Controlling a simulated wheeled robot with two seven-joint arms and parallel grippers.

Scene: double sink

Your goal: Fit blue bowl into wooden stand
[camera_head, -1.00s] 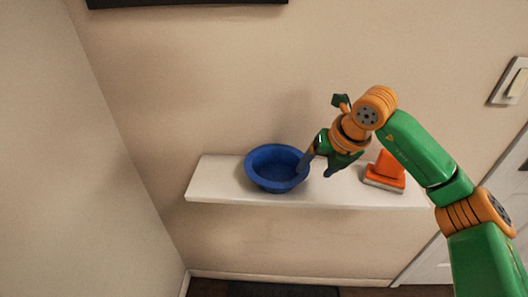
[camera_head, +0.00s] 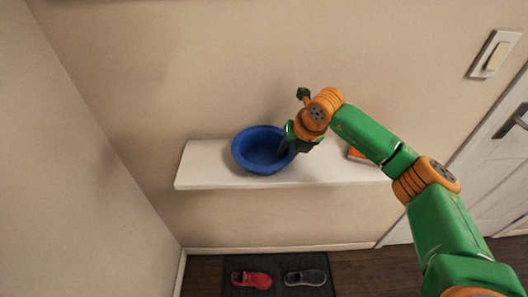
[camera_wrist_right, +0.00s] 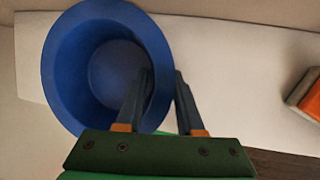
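The blue bowl (camera_head: 256,153) shows over the left part of the white shelf. It fills the upper left of the right wrist view (camera_wrist_right: 62,75). Whether its base rests on the shelf is unclear. My right gripper (camera_head: 287,146) is at the bowl's right side. In the wrist view, its fingers (camera_wrist_right: 161,76) straddle the rim, one inside the bowl and one outside. They stand only a little apart and appear closed on the wall. No wooden stand is in view. My left gripper is not in view.
The white shelf (camera_head: 205,170) is narrow and fixed to the wall. An orange object (camera_wrist_right: 306,96) lies on it to the right, mostly behind my arm in the head view. Shoes (camera_head: 252,280) lie on a dark mat below. A door (camera_head: 500,180) is at right.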

